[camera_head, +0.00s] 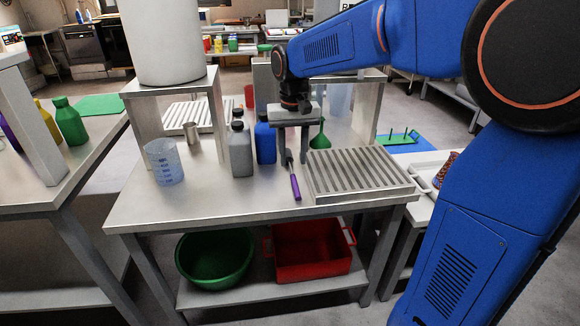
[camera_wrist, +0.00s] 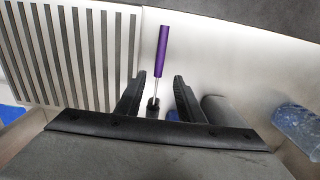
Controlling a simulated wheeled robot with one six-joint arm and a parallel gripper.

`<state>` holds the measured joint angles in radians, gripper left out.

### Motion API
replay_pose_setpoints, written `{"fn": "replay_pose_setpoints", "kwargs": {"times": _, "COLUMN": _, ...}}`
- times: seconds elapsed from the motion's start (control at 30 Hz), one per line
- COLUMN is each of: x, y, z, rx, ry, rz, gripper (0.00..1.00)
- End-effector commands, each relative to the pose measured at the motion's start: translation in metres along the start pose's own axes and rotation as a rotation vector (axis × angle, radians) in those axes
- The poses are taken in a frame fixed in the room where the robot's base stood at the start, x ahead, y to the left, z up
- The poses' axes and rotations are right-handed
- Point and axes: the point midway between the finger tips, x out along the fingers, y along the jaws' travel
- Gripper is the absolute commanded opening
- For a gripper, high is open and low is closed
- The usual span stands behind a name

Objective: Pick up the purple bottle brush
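The purple bottle brush (camera_head: 295,187) lies on the metal table, its purple handle pointing toward the front edge. In the wrist view the brush (camera_wrist: 161,52) shows its purple handle beyond the fingertips, with its thin metal shaft and dark head between the fingers. My gripper (camera_head: 293,158) points down over the brush's back part. The gripper also shows in the wrist view (camera_wrist: 159,76), open, with one finger on each side of the shaft and a gap to both. I cannot tell the exact height of the fingertips above the table.
A slatted metal rack (camera_head: 360,175) lies close right of the brush. A grey bottle (camera_head: 240,152) and a blue bottle (camera_head: 265,143) stand left of my gripper, and a green funnel (camera_head: 320,139) behind right. A clear beaker (camera_head: 165,163) stands farther left. The front left tabletop is clear.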

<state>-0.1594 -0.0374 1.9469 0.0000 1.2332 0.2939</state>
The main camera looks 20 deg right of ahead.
Motion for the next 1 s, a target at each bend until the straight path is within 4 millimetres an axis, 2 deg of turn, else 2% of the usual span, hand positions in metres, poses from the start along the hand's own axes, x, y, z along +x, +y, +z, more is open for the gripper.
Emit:
{"fn": "replay_pose_setpoints", "kwargs": {"times": 0.1, "x": 0.011, "y": 0.0, "z": 0.0, "rx": 0.0, "ry": 0.0, "rz": 0.0, "gripper": 0.35}}
{"fn": "replay_pose_setpoints", "kwargs": {"times": 0.27, "x": 0.018, "y": 0.0, "z": 0.001, "rx": 0.0, "ry": 0.0, "rz": 0.0, "gripper": 0.35}}
{"fn": "replay_pose_setpoints", "kwargs": {"times": 0.6, "x": 0.059, "y": 0.002, "z": 0.006, "rx": 0.0, "ry": 0.0, "rz": 0.0, "gripper": 0.35}}
{"fn": "replay_pose_setpoints", "kwargs": {"times": 0.93, "x": 0.066, "y": 0.002, "z": 0.006, "rx": 0.0, "ry": 0.001, "rz": 0.0, "gripper": 0.35}}
{"fn": "replay_pose_setpoints", "kwargs": {"times": 0.97, "x": 0.066, "y": 0.002, "z": 0.006, "rx": 0.0, "ry": 0.001, "rz": 0.0, "gripper": 0.32}}
{"fn": "replay_pose_setpoints", "kwargs": {"times": 1.0, "x": 0.066, "y": 0.002, "z": 0.006, "rx": 0.0, "ry": 0.001, "rz": 0.0, "gripper": 0.23}}
